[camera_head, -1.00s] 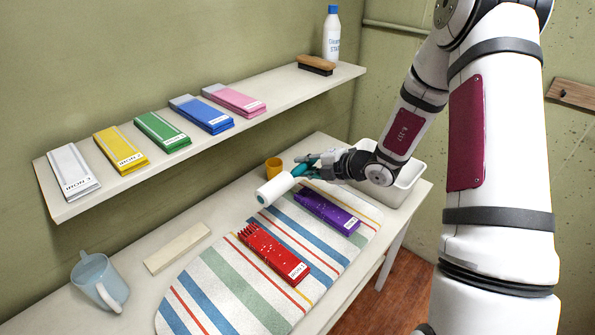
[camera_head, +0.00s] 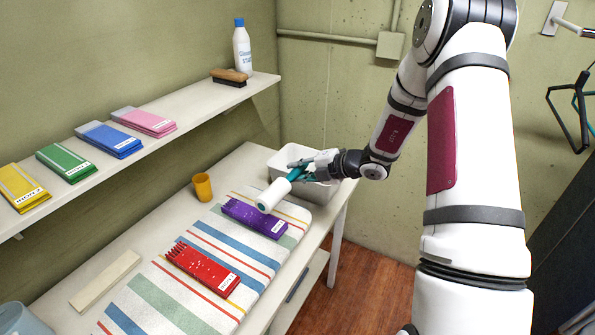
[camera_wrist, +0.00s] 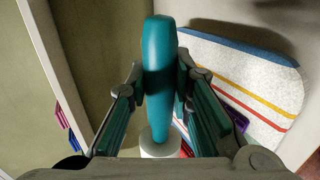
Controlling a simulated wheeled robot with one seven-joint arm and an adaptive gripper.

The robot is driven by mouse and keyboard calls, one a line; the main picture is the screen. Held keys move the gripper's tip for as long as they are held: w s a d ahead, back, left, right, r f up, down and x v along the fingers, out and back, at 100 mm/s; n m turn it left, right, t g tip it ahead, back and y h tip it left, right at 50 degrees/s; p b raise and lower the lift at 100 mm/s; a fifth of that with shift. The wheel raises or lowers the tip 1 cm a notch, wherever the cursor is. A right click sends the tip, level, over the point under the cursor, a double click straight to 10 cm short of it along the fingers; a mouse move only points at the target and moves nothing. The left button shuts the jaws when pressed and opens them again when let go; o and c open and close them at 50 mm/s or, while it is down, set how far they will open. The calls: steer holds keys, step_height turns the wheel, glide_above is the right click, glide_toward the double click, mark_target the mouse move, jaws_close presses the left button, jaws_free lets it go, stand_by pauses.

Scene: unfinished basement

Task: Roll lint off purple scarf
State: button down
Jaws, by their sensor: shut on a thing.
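The purple scarf (camera_head: 255,218) lies folded, with a white label, on the far part of the striped ironing mat (camera_head: 165,290). White specks show on the red scarf (camera_head: 203,268), which lies nearer on the same mat. My gripper (camera_head: 303,170) is shut on the teal handle of the lint roller (camera_head: 273,194).
A white bin (camera_head: 262,158) stands behind my gripper at the table's far end. A yellow cup (camera_head: 202,187) and a pale board (camera_head: 105,280) are left of the mat. The shelf (camera_head: 190,112) above holds folded scarves, a brush (camera_head: 229,77) and a bottle (camera_head: 242,46).

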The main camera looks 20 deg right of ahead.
steer(key=shift+f, duration=0.1)
steer(key=shift+f+b, duration=1.85)
steer(key=shift+f, duration=2.55)
steer(key=shift+w+a, duration=0.1)
steer(key=shift+a, duration=0.05)
steer(key=shift+w+a+b, duration=0.95)
steer(key=shift+w+a, duration=0.5)
steer(key=shift+w, duration=0.7)
steer(key=shift+w+a+b, duration=0.95)
steer(key=shift+w+a, duration=0.55)
steer(key=shift+w, duration=0.6)
steer(key=shift+w+a+b, duration=0.95)
steer(key=shift+w+a, duration=0.5)
steer(key=shift+w, duration=0.7)
